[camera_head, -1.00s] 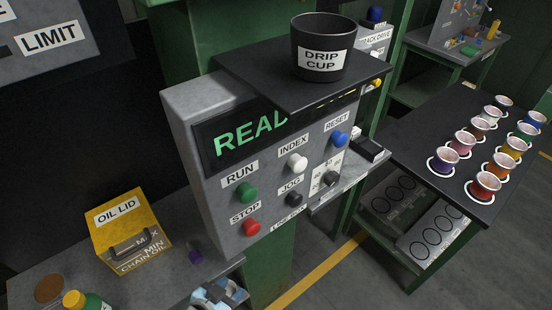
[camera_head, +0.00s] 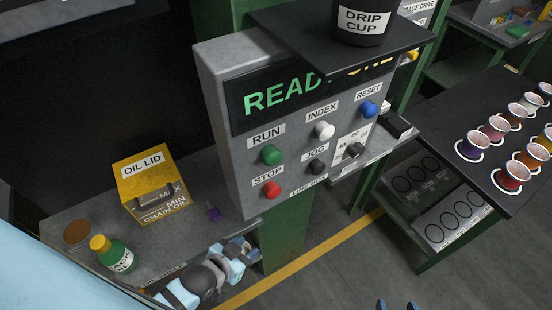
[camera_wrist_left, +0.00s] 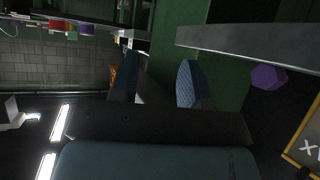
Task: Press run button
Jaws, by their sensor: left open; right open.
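The green RUN button (camera_head: 271,155) is on the grey control box, below its RUN label and above the red STOP button (camera_head: 271,189). The display (camera_head: 290,92) shows green text starting "READ", partly covered by the black shelf. My left gripper (camera_head: 247,252) is open, low in front of the shelf edge and below the box, apart from the button. In the left wrist view its fingers (camera_wrist_left: 158,84) are spread with nothing between them. My right gripper (camera_head: 396,305) shows only two blue fingertips at the bottom edge, open and far from the box.
White INDEX (camera_head: 324,130), blue RESET (camera_head: 368,109) and dark JOG (camera_head: 317,167) buttons are near RUN. A drip cup (camera_head: 362,24) stands on the overhanging black shelf (camera_head: 400,45).

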